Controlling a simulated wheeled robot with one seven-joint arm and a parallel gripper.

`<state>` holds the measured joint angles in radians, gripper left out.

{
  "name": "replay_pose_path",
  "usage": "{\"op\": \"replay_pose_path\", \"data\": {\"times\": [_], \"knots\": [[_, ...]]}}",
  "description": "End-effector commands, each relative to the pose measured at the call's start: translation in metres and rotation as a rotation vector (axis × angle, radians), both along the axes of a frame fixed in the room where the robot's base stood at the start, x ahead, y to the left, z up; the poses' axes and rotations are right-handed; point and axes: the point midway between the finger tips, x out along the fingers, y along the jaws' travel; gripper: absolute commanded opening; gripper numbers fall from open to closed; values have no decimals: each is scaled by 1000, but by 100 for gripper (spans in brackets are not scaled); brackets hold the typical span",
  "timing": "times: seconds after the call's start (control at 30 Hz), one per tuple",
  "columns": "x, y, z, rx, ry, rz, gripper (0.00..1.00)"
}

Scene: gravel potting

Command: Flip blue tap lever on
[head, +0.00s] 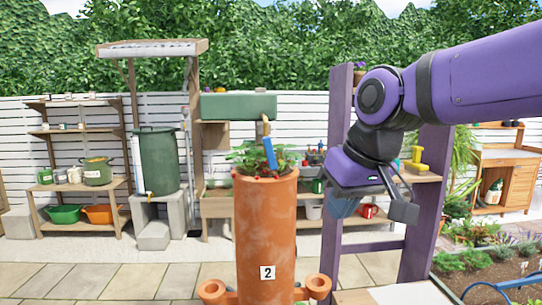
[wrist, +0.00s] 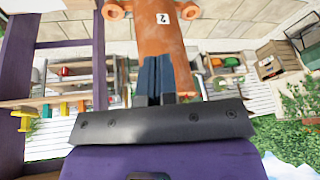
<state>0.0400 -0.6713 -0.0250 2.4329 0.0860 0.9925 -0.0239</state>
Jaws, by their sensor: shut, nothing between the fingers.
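The blue tap lever (head: 270,155) hangs at a slant, nearly upright, from the tap under a long green tank (head: 238,106) in the head view. It is just above the plants in a tall terracotta planter marked 2 (head: 266,225). My gripper (wrist: 157,62) is shut and empty in the wrist view, its dark fingers in line with the planter (wrist: 165,35). In the head view my purple wrist is to the right of the lever, clearly apart from it, and the fingers are not clearly seen. I cannot make out the lever in the wrist view.
A purple shelf frame (head: 335,150) stands at the right, behind my arm. A green water barrel (head: 159,160) sits on blocks (head: 153,234) at the left, beside shelves with bowls. Paving in front at the left is clear.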

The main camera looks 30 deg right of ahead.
Motion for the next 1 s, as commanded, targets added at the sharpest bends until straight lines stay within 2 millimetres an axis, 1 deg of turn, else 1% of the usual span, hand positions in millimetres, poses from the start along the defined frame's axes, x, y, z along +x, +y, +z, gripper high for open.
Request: {"op": "replay_pose_path", "data": {"times": [0.03, 0.17, 0.33, 0.47, 0.6, 0.7, 0.8, 0.9, 1.0], "knots": [[13, -4, 10, 37, 28, -24, 0], [46, -16, 35, 149, 96, -75, 0], [91, -38, 66, 297, 163, -125, 0], [126, -61, 86, 409, 199, -153, 0], [161, -90, 104, 521, 220, -170, 0], [181, -109, 113, 584, 226, -175, 0], [194, -123, 119, 628, 225, -175, 0], [201, -131, 122, 652, 225, -174, 0], [204, -132, 121, 661, 225, -172, 0]]}}
